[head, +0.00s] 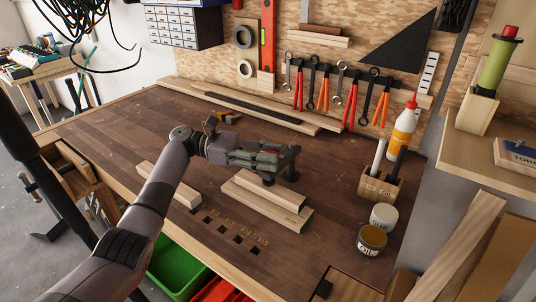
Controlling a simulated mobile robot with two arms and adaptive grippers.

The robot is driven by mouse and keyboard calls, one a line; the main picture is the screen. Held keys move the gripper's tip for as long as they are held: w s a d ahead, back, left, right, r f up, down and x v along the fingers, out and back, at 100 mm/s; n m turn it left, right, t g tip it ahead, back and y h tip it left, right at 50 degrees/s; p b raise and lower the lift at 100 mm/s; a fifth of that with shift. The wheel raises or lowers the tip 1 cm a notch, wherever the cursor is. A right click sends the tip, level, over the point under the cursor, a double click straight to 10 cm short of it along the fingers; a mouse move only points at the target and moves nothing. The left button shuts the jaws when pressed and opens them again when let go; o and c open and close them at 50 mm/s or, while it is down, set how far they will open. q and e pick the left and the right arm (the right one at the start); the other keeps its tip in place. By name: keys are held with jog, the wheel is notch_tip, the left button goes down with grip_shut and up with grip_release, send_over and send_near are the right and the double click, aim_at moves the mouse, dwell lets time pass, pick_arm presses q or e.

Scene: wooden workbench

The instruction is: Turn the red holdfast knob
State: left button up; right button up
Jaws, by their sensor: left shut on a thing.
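The dark holdfast (291,163) stands on the wooden workbench (130,130), behind a stack of pale boards (265,200). Its arm reaches left over the boards, and its pad appears to rest on the top board. A small bit of the red knob (270,151) shows at my left gripper's fingers; the rest is hidden by them. My left gripper (268,159) comes in from the left, level above the boards, and is shut on the red knob. My right gripper is not in view.
A pale wood block (169,185) lies left of the boards. Behind are long strips (262,110) and hanging pliers and wrenches. To the right stand a tool holder (380,186), a glue bottle (403,128) and an oil can (371,239). The bench's left part is clear.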

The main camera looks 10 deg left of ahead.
pick_arm(q)
jog(key=o, duration=1.2)
jog(key=a, duration=1.2)
jog(key=shift+w, duration=0.1)
